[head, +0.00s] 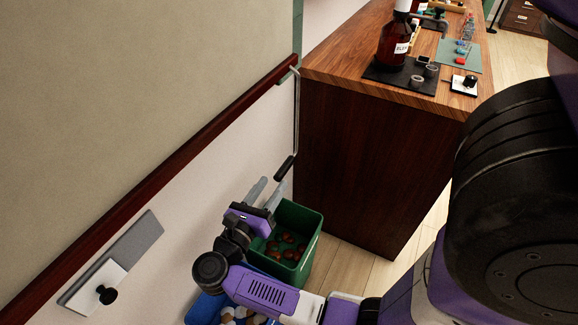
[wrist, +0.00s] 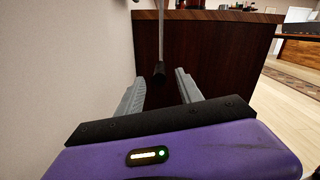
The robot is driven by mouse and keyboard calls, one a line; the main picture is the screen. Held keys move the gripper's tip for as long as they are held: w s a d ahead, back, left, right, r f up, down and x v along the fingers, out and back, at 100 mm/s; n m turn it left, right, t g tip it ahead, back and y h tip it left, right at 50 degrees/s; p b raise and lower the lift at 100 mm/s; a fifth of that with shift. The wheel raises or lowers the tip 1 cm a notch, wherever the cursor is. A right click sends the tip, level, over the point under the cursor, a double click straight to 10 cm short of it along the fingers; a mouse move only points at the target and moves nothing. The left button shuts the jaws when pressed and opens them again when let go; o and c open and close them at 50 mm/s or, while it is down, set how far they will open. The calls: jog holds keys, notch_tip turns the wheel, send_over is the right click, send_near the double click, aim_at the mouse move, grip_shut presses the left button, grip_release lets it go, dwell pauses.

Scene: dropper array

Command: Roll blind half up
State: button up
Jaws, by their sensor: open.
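A thin grey crank rod (head: 297,110) hangs near the wall at the desk's left end, with a black handle (head: 285,167) at its lower end. In the wrist view the rod (wrist: 161,30) comes down from the top, and the black handle (wrist: 158,75) shows between the fingertips. My gripper (head: 268,186) is open and empty, its grey fingers pointing up toward the handle. The handle seems just at or beyond the fingertips; I cannot tell if they touch. A large beige surface (head: 130,90) fills the left; I cannot tell if it is the blind.
A dark red rail (head: 160,180) runs along the wall. A wooden desk (head: 350,160) with a brown bottle (head: 394,42) stands to the right. A green bin (head: 309,235) with round brown things sits under my gripper. A grey plate with a black knob (head: 107,294) is at lower left.

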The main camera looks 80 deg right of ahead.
aim_at(285, 169)
jog(key=shift+d+f+m+g+y, duration=0.3)
jog(key=shift+d+m, duration=0.2)
jog(key=x, duration=0.7)
jog(key=shift+d+p, duration=0.15)
jog(key=shift+p, duration=0.25)
grip_shut()
dwell(0.7)
